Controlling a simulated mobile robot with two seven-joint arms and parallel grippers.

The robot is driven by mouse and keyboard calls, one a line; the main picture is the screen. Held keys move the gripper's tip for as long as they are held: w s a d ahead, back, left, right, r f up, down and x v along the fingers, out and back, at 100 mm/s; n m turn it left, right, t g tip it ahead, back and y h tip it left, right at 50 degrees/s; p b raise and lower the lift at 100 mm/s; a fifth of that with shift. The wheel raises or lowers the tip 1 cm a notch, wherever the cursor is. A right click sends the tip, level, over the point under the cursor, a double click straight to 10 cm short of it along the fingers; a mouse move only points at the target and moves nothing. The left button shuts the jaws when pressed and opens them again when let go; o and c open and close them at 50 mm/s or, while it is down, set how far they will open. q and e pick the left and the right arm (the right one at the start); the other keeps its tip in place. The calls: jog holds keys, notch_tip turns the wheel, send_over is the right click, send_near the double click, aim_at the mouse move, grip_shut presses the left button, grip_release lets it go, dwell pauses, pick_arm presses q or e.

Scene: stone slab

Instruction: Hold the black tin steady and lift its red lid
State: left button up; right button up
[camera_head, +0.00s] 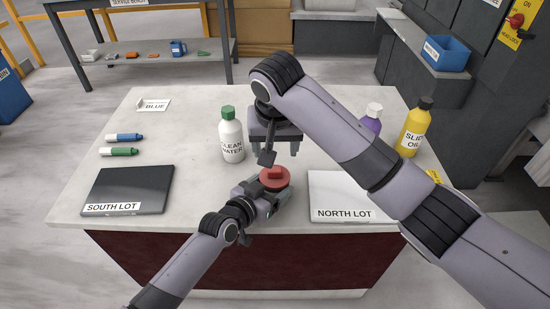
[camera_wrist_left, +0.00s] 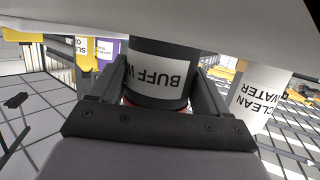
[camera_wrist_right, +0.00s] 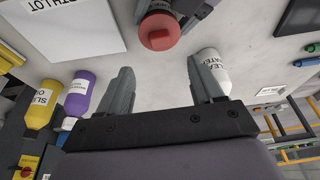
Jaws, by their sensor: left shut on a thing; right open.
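The black tin (camera_wrist_left: 150,88) shows in the left wrist view with a white label that begins "BUFF W"; the rest of the label is hidden. Its red lid (camera_head: 274,180) with a raised grip on top sits on the tin near the slab's front edge. The lid also shows in the right wrist view (camera_wrist_right: 160,32). My left gripper (camera_head: 268,192) is shut on the tin's body, one finger on each side. My right gripper (camera_head: 280,154) is open and empty, pointing down just behind the lid and apart from it.
A clean water bottle (camera_head: 231,140) stands close left of my right gripper. A white north lot panel (camera_head: 340,190) lies right of the tin, a black south lot panel (camera_head: 128,188) at left. Purple (camera_head: 371,120) and yellow (camera_head: 414,128) bottles stand right, beyond my right arm.

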aim_at(275, 169)
jog(key=x, duration=0.9)
jog(key=shift+w+f, duration=0.15)
jog(key=shift+f, duration=0.1)
grip_shut()
